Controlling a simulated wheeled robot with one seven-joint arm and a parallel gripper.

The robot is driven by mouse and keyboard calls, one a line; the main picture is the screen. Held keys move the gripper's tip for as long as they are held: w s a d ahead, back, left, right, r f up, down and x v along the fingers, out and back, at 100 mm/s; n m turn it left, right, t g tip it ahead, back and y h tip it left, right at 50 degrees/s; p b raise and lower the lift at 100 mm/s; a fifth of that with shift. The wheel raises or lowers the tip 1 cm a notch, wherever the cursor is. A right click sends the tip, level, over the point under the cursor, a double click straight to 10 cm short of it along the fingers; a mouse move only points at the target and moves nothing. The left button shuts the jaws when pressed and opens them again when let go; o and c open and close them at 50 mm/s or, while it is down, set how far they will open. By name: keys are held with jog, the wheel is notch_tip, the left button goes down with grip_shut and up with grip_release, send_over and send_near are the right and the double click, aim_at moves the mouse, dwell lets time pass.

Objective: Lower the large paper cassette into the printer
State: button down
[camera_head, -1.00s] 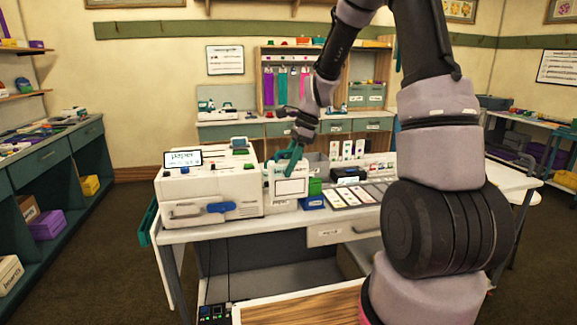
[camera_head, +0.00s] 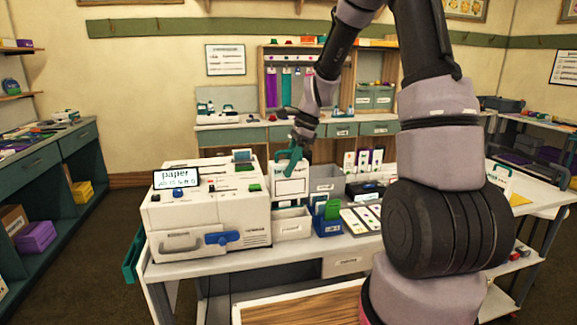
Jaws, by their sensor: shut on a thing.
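The printer (camera_head: 205,215) is a large white machine on the left of the table, with a small display (camera_head: 176,178) reading "paper". My gripper (camera_head: 294,152) is shut on this handle. The cassette hangs upright to the right of the printer, above or behind a white open box (camera_head: 292,226). Its lower edge and any contact with the box are hard to tell. The fingertips are small and partly merge with the handle.
A blue holder (camera_head: 328,224) with green cards stands right of the white box. A grey bin (camera_head: 326,180) and flat cards (camera_head: 361,219) lie further right. A wooden surface (camera_head: 300,305) is at the front. My arm hides much of the table's right side.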

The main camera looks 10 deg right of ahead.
aim_at(302, 171)
jog(key=shift+w+f, duration=0.1)
jog(key=shift+f, duration=2.3)
jog(key=shift+f, duration=0.15)
notch_tip(302, 171, down, 7)
jog(key=shift+f, duration=0.2)
dwell(0.8)
jog(key=shift+f, duration=0.1)
dwell(0.4)
jog(key=shift+c, duration=1.2)
grip_release()
jog(key=v, duration=1)
jog(key=shift+d+r, duration=0.15)
jog(key=shift+r, duration=0.25)
